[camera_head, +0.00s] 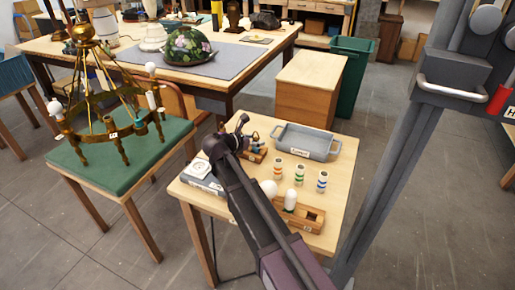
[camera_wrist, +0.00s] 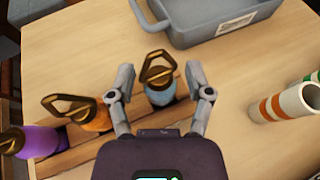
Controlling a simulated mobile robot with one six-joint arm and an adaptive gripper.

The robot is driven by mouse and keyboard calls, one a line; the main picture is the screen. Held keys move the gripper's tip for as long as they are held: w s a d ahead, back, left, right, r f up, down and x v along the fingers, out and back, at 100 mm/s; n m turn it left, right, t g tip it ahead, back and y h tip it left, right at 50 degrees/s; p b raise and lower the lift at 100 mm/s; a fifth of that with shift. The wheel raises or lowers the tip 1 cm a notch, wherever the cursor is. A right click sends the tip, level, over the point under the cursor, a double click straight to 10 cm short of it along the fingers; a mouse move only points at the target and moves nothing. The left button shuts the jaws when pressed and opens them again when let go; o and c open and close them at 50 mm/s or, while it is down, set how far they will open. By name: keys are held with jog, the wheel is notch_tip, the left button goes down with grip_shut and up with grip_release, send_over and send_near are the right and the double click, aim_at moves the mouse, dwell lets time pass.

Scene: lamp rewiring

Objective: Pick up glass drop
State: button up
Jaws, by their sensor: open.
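A pale blue glass drop (camera_wrist: 160,95) with a brass loop on top stands at the right end of a wooden rack (camera_wrist: 75,158) in the wrist view. An orange drop (camera_wrist: 92,117) and a purple drop (camera_wrist: 38,141) stand to its left, each with a brass loop. My gripper (camera_wrist: 158,82) is open, one finger on each side of the pale blue drop, with gaps visible on both sides. In the head view the rack (camera_head: 256,155) is partly hidden by my arm, and the drops are too small to tell apart.
A grey tray (camera_head: 305,142) lies just behind the rack. Several banded tubes (camera_head: 299,175) stand to the right. A wooden block with bulbs (camera_head: 308,217) is near the table's front. A chandelier (camera_head: 110,120) stands on a green-topped table (camera_head: 85,178) at left.

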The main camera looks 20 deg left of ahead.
aim_at(255, 139)
dwell(0.5)
jog(key=c, duration=0.9)
jog(key=shift+r, duration=0.2)
notch_tip(255, 139, up, 3)
jog(key=p, duration=0.3)
jog(key=shift+f, duration=0.1)
jog(key=shift+s+r+p, duration=0.3)
jog(key=shift+s+p, duration=0.05)
jog(key=shift+s, duration=2.3)
jog(key=shift+s+r+p, duration=0.3)
jog(key=shift+s+r, duration=0.05)
jog(key=shift+s, duration=2.35)
jog(key=shift+s+r+p, duration=0.3)
jog(key=shift+s+p, duration=0.05)
jog(key=shift+s, duration=2.3)
